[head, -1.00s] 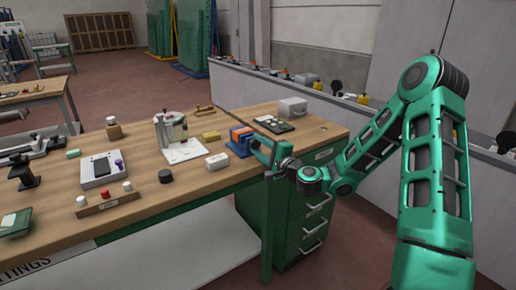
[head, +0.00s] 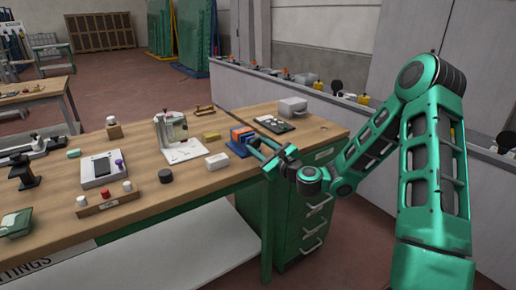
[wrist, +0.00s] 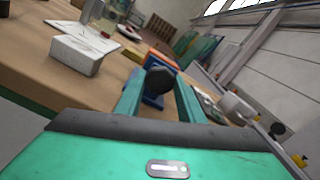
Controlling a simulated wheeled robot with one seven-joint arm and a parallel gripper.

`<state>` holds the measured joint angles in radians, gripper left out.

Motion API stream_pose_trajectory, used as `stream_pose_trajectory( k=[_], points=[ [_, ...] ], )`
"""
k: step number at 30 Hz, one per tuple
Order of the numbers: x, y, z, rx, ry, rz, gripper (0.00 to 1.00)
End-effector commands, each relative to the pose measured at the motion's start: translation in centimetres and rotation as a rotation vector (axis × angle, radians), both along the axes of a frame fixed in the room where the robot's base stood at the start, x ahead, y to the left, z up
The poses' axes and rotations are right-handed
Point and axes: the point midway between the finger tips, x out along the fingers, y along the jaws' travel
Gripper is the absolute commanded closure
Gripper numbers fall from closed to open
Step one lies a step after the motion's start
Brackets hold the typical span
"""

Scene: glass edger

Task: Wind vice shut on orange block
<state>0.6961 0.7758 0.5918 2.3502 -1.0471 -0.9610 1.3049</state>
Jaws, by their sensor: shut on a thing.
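The blue vice (head: 238,149) stands on the workbench near its right front corner. The orange block (head: 242,134) sits at the vice's jaws; whether the jaws touch it on both sides is too small to tell. In the wrist view the orange block (wrist: 160,59) shows behind a dark round knob (wrist: 159,81), with blue vice body (wrist: 153,101) below it. My gripper (head: 262,151) reaches in from the right at the bench edge. Its two green fingers lie on either side of the knob and are shut on it. The wrist view is tilted.
A white box (head: 217,160), a yellow block (head: 211,136) and a black puck (head: 165,176) stand left of the vice. Green drawers (head: 305,220) are under the bench's right end.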

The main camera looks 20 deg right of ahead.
Motion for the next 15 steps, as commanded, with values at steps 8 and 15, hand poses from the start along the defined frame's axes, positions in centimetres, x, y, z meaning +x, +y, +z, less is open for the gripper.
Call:
stream_pose_trajectory(
  k=[8, 15],
  points=[
    [0.01, -0.51, -0.47, 0.228, 0.082, -0.011, 0.87],
    [-0.02, -0.48, -0.51, 0.385, 0.133, -0.012, 0.87]
  ],
)
